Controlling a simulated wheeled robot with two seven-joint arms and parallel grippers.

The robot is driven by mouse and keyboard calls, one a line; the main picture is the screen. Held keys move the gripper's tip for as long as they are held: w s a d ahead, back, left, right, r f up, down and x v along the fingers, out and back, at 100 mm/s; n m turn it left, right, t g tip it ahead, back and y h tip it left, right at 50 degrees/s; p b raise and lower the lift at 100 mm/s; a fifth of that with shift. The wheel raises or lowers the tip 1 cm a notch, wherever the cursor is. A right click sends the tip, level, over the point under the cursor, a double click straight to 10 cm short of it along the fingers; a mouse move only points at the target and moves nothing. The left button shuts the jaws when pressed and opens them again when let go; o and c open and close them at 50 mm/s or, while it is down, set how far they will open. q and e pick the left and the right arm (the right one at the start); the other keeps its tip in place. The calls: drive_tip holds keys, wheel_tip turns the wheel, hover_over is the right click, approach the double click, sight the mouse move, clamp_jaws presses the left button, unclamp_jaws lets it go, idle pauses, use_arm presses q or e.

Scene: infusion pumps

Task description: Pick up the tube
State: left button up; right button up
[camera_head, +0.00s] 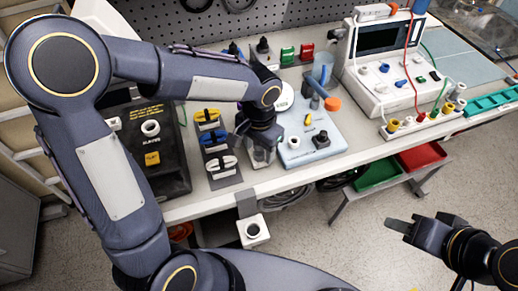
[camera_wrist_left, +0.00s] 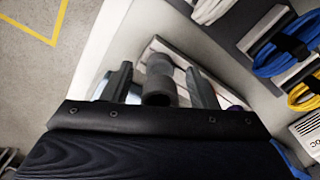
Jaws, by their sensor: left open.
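Coiled tubes sit in dark holders on the bench: a yellow one (camera_head: 207,117), a blue one (camera_head: 213,137) and a white one (camera_head: 221,164). The white (camera_wrist_left: 212,8), blue (camera_wrist_left: 290,48) and yellow (camera_wrist_left: 304,94) coils also show at the right of the left wrist view. My left gripper (camera_head: 262,157) points down just right of the coils, beside a pale blue device (camera_head: 308,142). Its fingers (camera_wrist_left: 161,88) are apart, with a dark grey cylinder (camera_wrist_left: 158,88) showing between them; contact cannot be told. My right gripper (camera_head: 408,226) is over the floor, away from the bench.
A black case (camera_head: 152,165) stands left of the coils. A white instrument (camera_head: 385,65) with cables is at the back right. Green (camera_head: 378,173) and red (camera_head: 421,156) bins sit below the bench's front edge. A pegboard (camera_head: 285,20) closes the back.

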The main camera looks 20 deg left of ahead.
use_arm(q)
drive_tip(key=c, duration=1)
drive_tip(key=shift+c, duration=0.2)
